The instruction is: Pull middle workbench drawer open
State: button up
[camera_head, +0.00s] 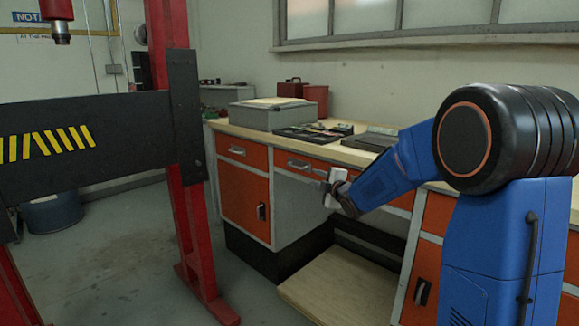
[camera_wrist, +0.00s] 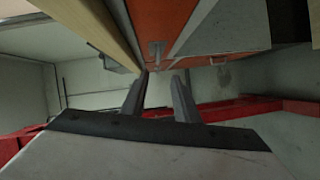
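The workbench (camera_head: 345,153) has a wooden top and orange drawer fronts. Its middle drawer (camera_head: 343,176) shows a grey handle (camera_head: 298,164) and looks shut. My arm partly hides the right part of this front. My gripper (camera_head: 322,185) is in front of the bench, just below and right of that handle. In the wrist view my gripper (camera_wrist: 162,74) has its two fingers apart, with nothing seen between them. A grey handle (camera_wrist: 157,50) on an orange front lies just beyond the fingertips. I cannot tell its exact distance.
The left drawer (camera_head: 244,153) and an orange cupboard door (camera_head: 243,200) are left of the middle drawer. A low wooden board (camera_head: 340,288) lies below. A red press frame (camera_head: 185,200) stands left. A grey box (camera_head: 270,115) and tools sit on the bench. Floor between is clear.

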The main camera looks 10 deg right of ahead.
aim_at(296, 167)
jog(key=shift+n+y, duration=0.4)
jog(key=x, duration=1.9)
jog(key=shift+w+a+r, duration=0.15)
jog(key=shift+r, duration=0.05)
jog(key=shift+c, duration=0.7)
grip_shut()
